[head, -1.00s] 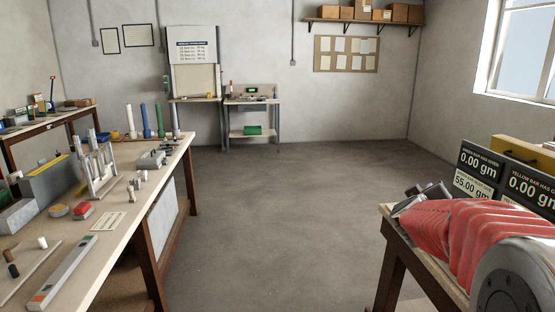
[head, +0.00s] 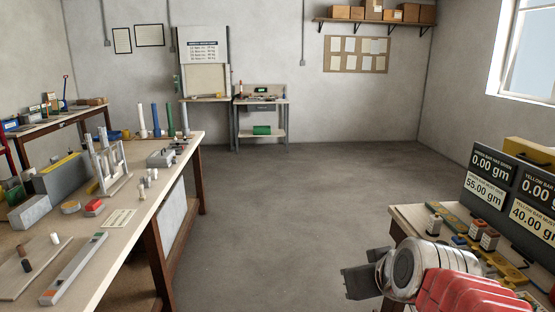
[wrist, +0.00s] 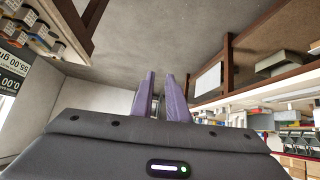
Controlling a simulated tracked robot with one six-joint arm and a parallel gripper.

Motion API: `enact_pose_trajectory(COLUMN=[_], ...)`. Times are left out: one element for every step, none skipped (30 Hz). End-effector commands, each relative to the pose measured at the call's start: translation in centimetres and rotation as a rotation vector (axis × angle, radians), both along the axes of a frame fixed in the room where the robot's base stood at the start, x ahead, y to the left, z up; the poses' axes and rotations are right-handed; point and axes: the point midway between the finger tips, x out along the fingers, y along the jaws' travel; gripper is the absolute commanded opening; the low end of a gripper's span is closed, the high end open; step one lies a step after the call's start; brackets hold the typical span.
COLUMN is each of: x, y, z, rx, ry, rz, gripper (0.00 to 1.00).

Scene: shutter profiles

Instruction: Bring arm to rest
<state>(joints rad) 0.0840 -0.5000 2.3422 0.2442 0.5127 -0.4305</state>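My gripper (head: 358,282) is at the lower right of the head view, in front of the right-hand table's left edge and over the floor side. My red arm (head: 470,294) reaches to it from the right. In the wrist view my gripper's two purple fingers (wrist: 161,90) stand a little apart, with a narrow gap and nothing between them. The wrist view is tilted and shows floor, wall and table edges beyond the fingers.
The right-hand table (head: 402,222) carries a display board (head: 513,185) and several small weights (head: 489,238). A long workbench (head: 125,245) with tools and blocks stands at left. A small desk (head: 262,101) is at the back wall. The floor (head: 290,210) between is clear.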

Motion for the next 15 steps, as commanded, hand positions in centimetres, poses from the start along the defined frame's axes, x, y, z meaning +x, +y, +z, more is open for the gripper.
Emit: enact_pose_trajectory(x=[-1.9, -2.9, -4.4, -5.5, -6.6, -8.0, -9.0, -10.0, -11.1, -11.9, -12.5, -13.2, -13.6, -14.0, -14.2], y=[0.5, 0.7, 0.9, 1.0, 1.0, 1.1, 1.0, 1.0, 0.9, 0.8, 0.8, 0.7, 0.7, 0.6, 0.6], z=[-0.6, -1.1, -1.7, -2.1, -2.7, -3.2, -3.7, -4.1, -4.6, -4.9, -5.2, -5.5, -5.7, -5.8, -6.0], rx=[0.012, 0.02, 0.027, 0.032, 0.037, 0.042, 0.045, 0.046, 0.049, 0.048, 0.049, 0.049, 0.049, 0.048, 0.048], ry=[0.036, 0.061, 0.095, 0.118, 0.144, 0.175, 0.198, 0.22, 0.245, 0.262, 0.276, 0.292, 0.3, 0.307, 0.315], rz=[-0.005, -0.013, -0.023, -0.033, -0.043, -0.06, -0.074, -0.086, -0.104, -0.115, -0.126, -0.14, -0.147, -0.153, -0.159], gripper=[0.14, 0.14, 0.14, 0.14, 0.14, 0.14, 0.14, 0.14, 0.14, 0.14, 0.14, 0.14, 0.14, 0.14, 0.14])
